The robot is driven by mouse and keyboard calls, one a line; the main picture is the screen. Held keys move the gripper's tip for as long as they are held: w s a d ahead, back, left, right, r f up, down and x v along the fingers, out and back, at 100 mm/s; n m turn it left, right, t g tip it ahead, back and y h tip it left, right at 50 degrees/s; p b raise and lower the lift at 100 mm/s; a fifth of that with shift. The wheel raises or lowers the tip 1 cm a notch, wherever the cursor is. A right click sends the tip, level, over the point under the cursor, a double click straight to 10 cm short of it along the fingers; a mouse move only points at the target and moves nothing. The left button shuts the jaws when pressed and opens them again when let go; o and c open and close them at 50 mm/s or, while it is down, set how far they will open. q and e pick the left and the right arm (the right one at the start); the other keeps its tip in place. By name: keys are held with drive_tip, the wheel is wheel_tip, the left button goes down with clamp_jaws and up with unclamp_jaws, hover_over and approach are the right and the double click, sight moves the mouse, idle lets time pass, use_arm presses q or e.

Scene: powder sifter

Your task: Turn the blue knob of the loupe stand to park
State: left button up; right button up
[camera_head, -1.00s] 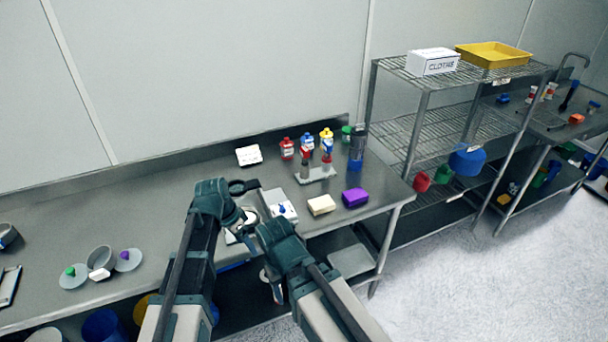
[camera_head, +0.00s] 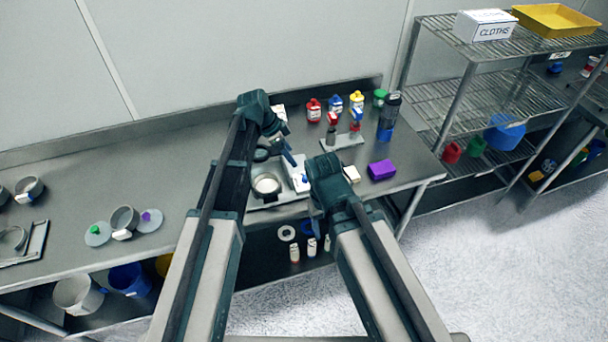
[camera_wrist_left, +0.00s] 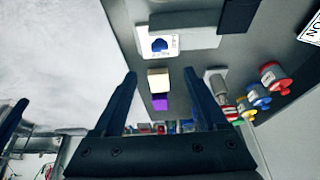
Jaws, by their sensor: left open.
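The loupe stand's white dial plate (camera_wrist_left: 173,46) shows in the left wrist view, with the blue knob (camera_wrist_left: 160,44) on it. In the head view the white plate (camera_head: 299,172) lies between my two arms and the knob is small and partly hidden. My left gripper (camera_wrist_left: 161,74) is open and empty; the knob appears beyond the gap between its fingertips, apart from them. In the head view the left gripper (camera_head: 287,153) is above and behind the plate. My right gripper (camera_head: 318,205) is just right of the plate; its fingers are not clear.
A round pan (camera_head: 266,184) sits left of the plate. A cream block (camera_head: 351,174) and a purple block (camera_head: 382,170) lie to the right. Several capped bottles (camera_head: 314,110) stand behind. A wire shelf (camera_head: 470,100) rises beyond the table's right end.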

sight(305, 175)
use_arm(q)
drive_tip(key=b+x, duration=1.1)
drive_tip(key=x, duration=0.1)
drive_tip(key=shift+f, duration=0.25)
clamp_jaws()
